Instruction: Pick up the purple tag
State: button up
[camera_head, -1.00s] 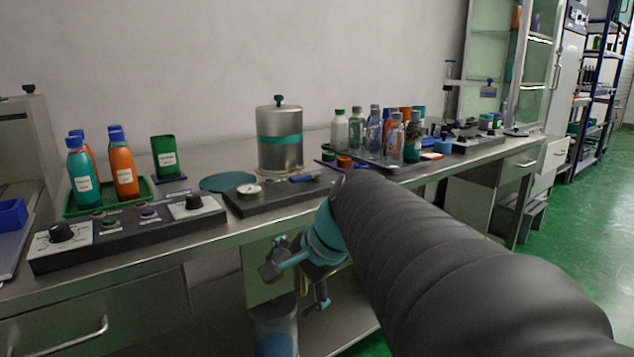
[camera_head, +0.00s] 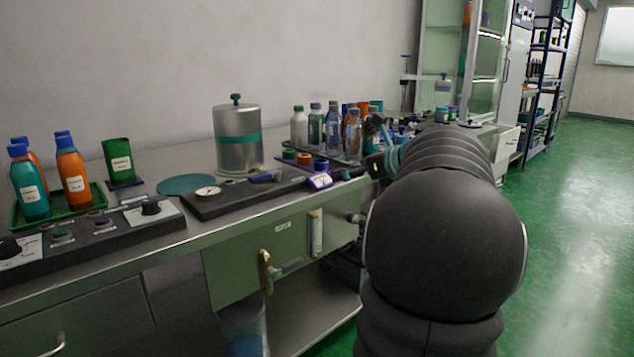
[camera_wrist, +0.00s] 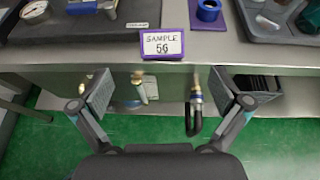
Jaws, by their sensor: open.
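The purple tag (camera_wrist: 162,43) is a small purple-framed block with a white face reading "SAMPLE 5G". It stands at the front edge of the bench top, centred ahead of my open gripper (camera_wrist: 165,95) in the wrist view. The two fingers are spread wide with nothing between them, apart from the tag. In the head view the tag (camera_head: 320,181) sits at the bench edge, right of the black gauge base. My gripper (camera_head: 380,160) is at the right of the tag there, partly hidden by my arm.
A black base with a round gauge (camera_head: 208,192) is left of the tag. A blue ring-shaped piece (camera_wrist: 208,10) stands behind it to the right. A tray of several bottles (camera_head: 352,132) and a steel canister (camera_head: 238,138) stand further back. Hoses or handles (camera_wrist: 193,105) hang below the edge.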

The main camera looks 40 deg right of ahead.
aim_at(322, 178)
jog(key=shift+f+x, duration=0.15)
jog(key=shift+x, duration=2.4)
jog(key=shift+f+x, duration=0.1)
jog(key=shift+x, duration=2.4)
jog(key=shift+s+d, duration=0.15)
jog(key=c, duration=1.2)
